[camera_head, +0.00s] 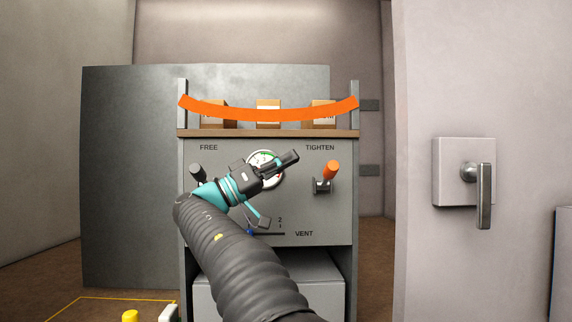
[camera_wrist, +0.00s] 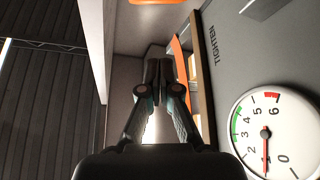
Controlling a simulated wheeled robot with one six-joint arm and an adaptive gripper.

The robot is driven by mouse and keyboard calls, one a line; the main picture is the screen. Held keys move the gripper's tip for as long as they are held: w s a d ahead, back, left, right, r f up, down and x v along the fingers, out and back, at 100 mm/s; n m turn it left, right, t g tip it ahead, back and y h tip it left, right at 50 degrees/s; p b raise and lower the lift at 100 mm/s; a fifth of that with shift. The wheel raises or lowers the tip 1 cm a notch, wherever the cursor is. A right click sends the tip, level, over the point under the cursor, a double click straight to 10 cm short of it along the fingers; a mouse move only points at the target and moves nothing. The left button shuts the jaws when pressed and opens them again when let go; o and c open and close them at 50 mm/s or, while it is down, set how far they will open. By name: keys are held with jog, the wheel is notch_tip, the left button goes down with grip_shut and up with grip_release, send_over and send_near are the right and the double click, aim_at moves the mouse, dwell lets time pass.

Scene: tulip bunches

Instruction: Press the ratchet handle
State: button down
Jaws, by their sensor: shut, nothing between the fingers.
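The ratchet handle (camera_head: 331,170) has an orange grip and a dark base, on the grey panel under the word TIGHTEN in the head view. Its grip stands up and tilts slightly right. My gripper (camera_head: 294,156) is shut and empty, in front of the panel and left of the handle, with a visible gap in the picture. In the wrist view my gripper (camera_wrist: 165,62) shows its two fingertips together. An orange piece (camera_wrist: 150,2) is cut off at that view's top edge; I cannot tell whether it is the handle.
An orange strap (camera_head: 270,115) sags across boxes on the shelf. A dark lever (camera_head: 197,172) sits under FREE, and a pressure gauge (camera_wrist: 265,130) is behind my gripper. A VENT slider (camera_head: 268,234) is lower. A wall box (camera_head: 464,172) with a handle stands right.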

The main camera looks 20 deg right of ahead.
aim_at(327, 174)
jog(key=s+d, duration=0.2)
jog(key=d, duration=0.4)
jog(key=shift+d, duration=0.35)
jog(key=shift+f, duration=0.1)
jog(key=shift+a, duration=0.15)
jog(key=shift+s+f+b, duration=0.1)
jog(key=shift+f+b, duration=0.05)
jog(key=shift+b, duration=0.2)
